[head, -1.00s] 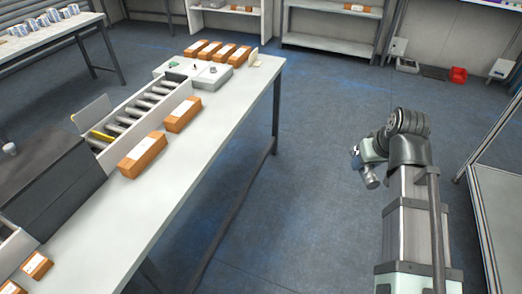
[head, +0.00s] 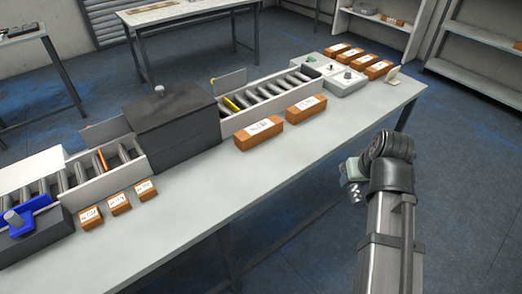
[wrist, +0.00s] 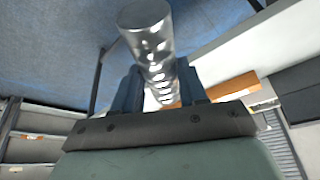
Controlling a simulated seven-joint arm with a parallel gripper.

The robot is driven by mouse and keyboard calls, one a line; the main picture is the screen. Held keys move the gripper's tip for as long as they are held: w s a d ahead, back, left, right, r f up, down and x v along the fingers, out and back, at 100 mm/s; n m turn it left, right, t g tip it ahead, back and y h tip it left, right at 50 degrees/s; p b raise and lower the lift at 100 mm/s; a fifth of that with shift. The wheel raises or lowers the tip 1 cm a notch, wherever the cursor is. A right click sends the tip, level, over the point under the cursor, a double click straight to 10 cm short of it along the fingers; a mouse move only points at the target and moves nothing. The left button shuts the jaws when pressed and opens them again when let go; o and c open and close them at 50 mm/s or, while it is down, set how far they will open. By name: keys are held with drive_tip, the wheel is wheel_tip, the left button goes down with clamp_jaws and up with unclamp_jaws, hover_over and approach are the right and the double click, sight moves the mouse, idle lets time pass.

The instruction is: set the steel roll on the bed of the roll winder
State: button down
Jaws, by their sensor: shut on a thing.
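The steel roll (wrist: 148,28) is a shiny metal cylinder with light spots along it, held between the two fingers of my gripper (wrist: 160,88) in the wrist view. In the head view my gripper (head: 353,178) hangs beyond the bench's front edge, with a small shiny part of the roll (head: 353,194) below it. A blue cradle (head: 42,205) with a grey cylinder sits on a dark block (head: 40,235) at the far left of the bench. I cannot tell for sure whether this is the roll winder. My gripper is well to the right of it.
The long white bench (head: 200,205) carries roller conveyors (head: 262,95), a dark hooded box (head: 172,120), several orange-brown boxes (head: 259,133) and a grey unit with knobs (head: 347,78). The bench's front strip is mostly clear. Shelves (head: 470,75) stand at back right.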

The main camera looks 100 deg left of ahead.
drive_tip(key=s+f+n+g+h, duration=0.15)
drive_tip(key=s+n, duration=0.25)
drive_tip(key=s, duration=1.9)
drive_tip(key=s+f+n+g, duration=0.1)
drive_tip(key=s+f+n, duration=0.15)
drive_tip(key=s, duration=2.05)
hover_over(187, 182)
drive_tip(key=w+d, duration=0.1)
drive_tip(key=shift+w+d+f, duration=0.1)
drive_tip(key=shift+f, duration=2.15)
drive_tip(key=shift+w+d+f, duration=0.1)
drive_tip(key=shift+f, duration=2.15)
drive_tip(key=shift+f, duration=0.1)
drive_tip(key=c, duration=0.6)
unclamp_jaws()
